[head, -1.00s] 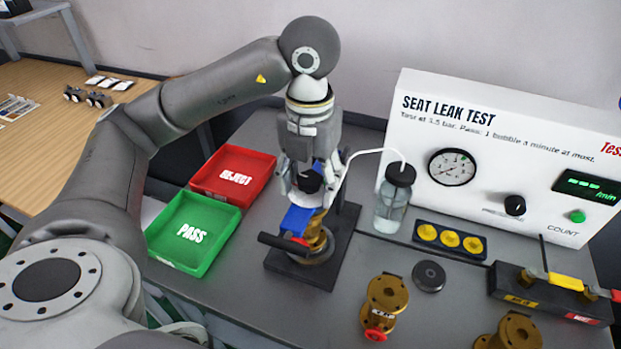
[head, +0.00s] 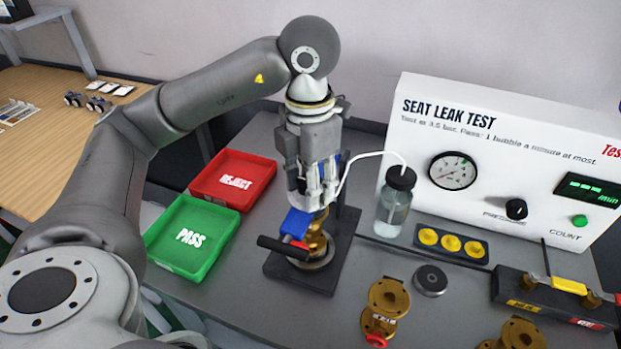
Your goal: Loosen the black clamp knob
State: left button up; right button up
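My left gripper (head: 318,203) points straight down over the clamp fixture on the bench. Its fingers stand around the place of the black clamp knob, and the knob is hidden behind them. Whether the fingers press on the knob cannot be made out. Below the fingers are a blue clamp part (head: 296,222), a brass valve (head: 317,240) seated in the fixture, and a black bar handle (head: 284,248) sticking out to the left. The fixture stands on a dark base plate (head: 318,281). My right gripper is out of view.
A red REJECT tray (head: 205,184) and green PASS tray (head: 163,247) lie left of the fixture. A bubble bottle (head: 394,205) with a white tube stands close on the right.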

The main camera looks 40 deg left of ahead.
pick_arm(q)
jog(key=shift+f, duration=0.15)
grip_shut()
jog(key=n+p, duration=0.1)
jog(key=n, duration=0.5)
jog(key=shift+s+n, duration=0.15)
jog(key=shift+n, duration=0.15)
jog(key=n+p, duration=0.1)
jog(key=n, duration=0.3)
jog(key=shift+n, duration=0.3)
jog(key=shift+f+n, duration=0.15)
jog(key=shift+n, duration=1.15)
jog(key=o, duration=0.7)
grip_release()
jog(key=shift+c, duration=0.2)
